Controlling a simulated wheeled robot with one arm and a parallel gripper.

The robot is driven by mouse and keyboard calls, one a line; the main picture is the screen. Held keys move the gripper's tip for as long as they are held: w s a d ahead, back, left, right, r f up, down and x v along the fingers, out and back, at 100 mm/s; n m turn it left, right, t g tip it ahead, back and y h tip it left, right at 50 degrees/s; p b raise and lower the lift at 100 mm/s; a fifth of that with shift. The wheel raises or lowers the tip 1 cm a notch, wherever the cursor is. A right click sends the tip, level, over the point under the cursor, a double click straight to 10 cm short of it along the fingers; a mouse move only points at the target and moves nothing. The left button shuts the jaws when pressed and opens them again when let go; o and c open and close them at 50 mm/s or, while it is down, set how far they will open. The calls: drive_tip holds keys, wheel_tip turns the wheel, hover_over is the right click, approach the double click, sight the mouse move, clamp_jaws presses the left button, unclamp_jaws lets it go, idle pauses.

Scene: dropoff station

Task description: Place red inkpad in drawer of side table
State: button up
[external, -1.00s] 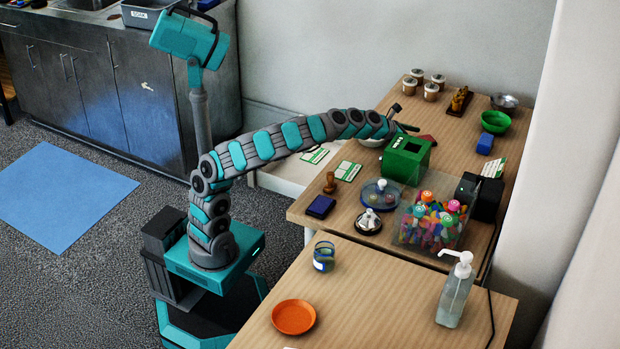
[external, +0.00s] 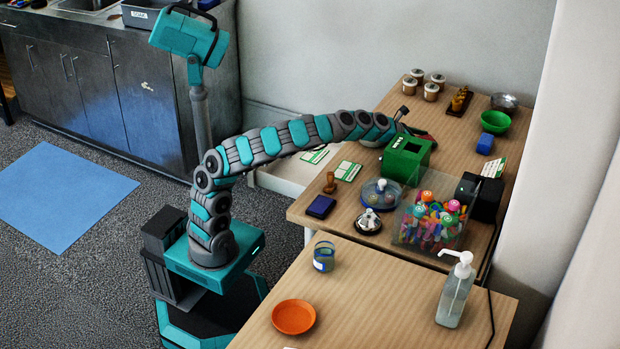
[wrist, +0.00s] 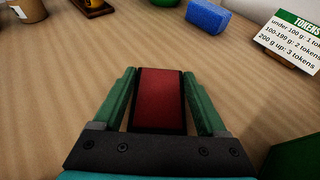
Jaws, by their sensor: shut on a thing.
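The red inkpad (wrist: 161,100), with a dark rim, is between the two green fingers of my gripper (wrist: 162,98) in the wrist view. The fingers are shut on its sides. In the external view my gripper (external: 424,134) is over the far part of the wooden side table (external: 455,135), beyond the green box, and the inkpad is small and mostly hidden there. A white drawer (external: 288,180) stands out, open, from the table's left side under the top. Its inside is partly hidden by my arm.
A green box (external: 407,158) stands just in front of my gripper. A blue block (external: 485,144), green bowl (external: 495,121) and token card (external: 493,166) are to the right.

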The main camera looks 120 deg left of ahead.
drive_tip(key=c, duration=0.7)
wheel_tip(320, 180, up, 6)
drive_tip(key=p, duration=0.4)
drive_tip(key=shift+r+b, duration=0.15)
drive_tip(key=shift+b, duration=0.3)
wheel_tip(320, 180, up, 3)
drive_tip(key=shift+f, duration=0.2)
drive_tip(key=shift+w+r, duration=0.1)
drive_tip(key=shift+r, duration=0.55)
